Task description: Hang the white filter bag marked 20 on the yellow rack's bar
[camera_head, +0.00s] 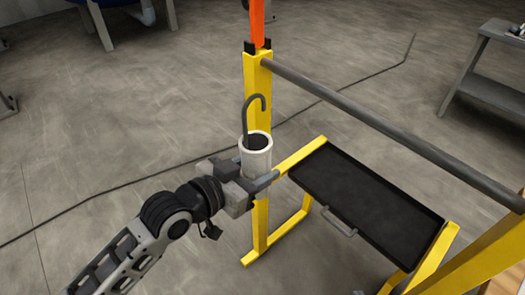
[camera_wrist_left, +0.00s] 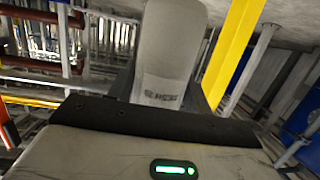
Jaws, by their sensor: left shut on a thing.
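A white cylindrical filter bag (camera_head: 257,158), open at the top with a dark inside, stands upright in the head view. A grey hook (camera_head: 262,98) rises from its rim and curves over to the right. My left gripper (camera_head: 258,181) is shut on the bag's lower part. The bag is in front of the yellow rack's left post (camera_head: 258,82) in the picture. The rack's grey bar (camera_head: 385,134) runs from the post's top down to the right. The hook appears left of and below the bar's left end, apart from it. My right gripper is not in view.
A black tray (camera_head: 372,192) with a handle sits low between the rack's yellow legs. An orange upright (camera_head: 257,22) rises above the left post. The yellow post (camera_wrist_left: 233,48) shows close by in the left wrist view.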

